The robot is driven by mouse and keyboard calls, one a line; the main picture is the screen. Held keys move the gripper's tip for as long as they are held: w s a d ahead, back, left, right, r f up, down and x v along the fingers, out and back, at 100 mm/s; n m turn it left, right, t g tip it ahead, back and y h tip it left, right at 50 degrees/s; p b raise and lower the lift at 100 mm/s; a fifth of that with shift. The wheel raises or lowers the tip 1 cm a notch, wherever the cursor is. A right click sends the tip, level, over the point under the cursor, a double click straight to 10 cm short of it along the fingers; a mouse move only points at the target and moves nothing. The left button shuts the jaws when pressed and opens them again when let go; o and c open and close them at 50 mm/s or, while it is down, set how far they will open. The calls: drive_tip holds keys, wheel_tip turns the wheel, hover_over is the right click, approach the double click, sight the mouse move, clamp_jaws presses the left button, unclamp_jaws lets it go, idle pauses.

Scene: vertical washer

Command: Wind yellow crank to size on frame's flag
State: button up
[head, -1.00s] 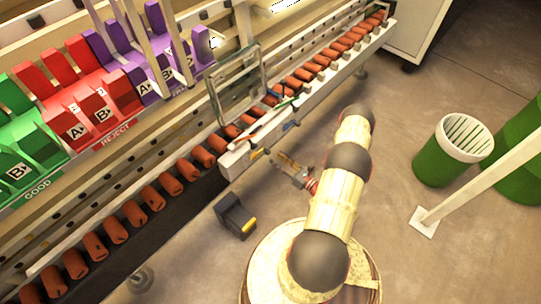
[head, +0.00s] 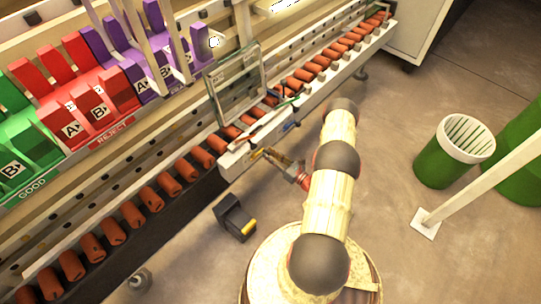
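The small yellow crank (head: 256,154) sits on the front face of the white rail, below the clear framed panel. The clear panel with its thin grey frame (head: 237,88) stands above the conveyor. A small mark shows near its upper left, but I cannot read a size on it. My gripper (head: 268,155) reaches in from the right with its fingertips right at the crank. I cannot tell whether they touch it or are closed on it. The fingers are small and partly blend with the crank.
Orange cylinders (head: 150,194) line the conveyor. Green, red (head: 90,105) and purple bins stand behind it. A dark box with a yellow part (head: 235,218) is on the floor near my base. A green basket (head: 450,155) and a white post are at right. Floor between is clear.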

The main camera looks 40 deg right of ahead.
clamp_jaws()
drive_tip(key=shift+f+m, duration=0.2)
drive_tip(key=shift+m, duration=0.1)
drive_tip(key=shift+s+a+f+m+b, duration=0.1)
drive_tip(key=shift+a+f+m+b, duration=0.45)
drive_tip(key=shift+m, duration=1.35)
drive_tip(key=shift+w+a+f+m+b, duration=0.1)
drive_tip(key=shift+a+f+m+b, duration=0.2)
drive_tip(key=shift+f+m+b, duration=1.05)
drive_tip(key=shift+s+a+f+m+p, duration=0.1)
drive_tip(key=shift+a+f+m, duration=0.25)
drive_tip(key=shift+m, duration=2.1)
drive_tip(key=shift+a, duration=0.1)
drive_tip(key=shift+o, duration=2.1)
unclamp_jaws()
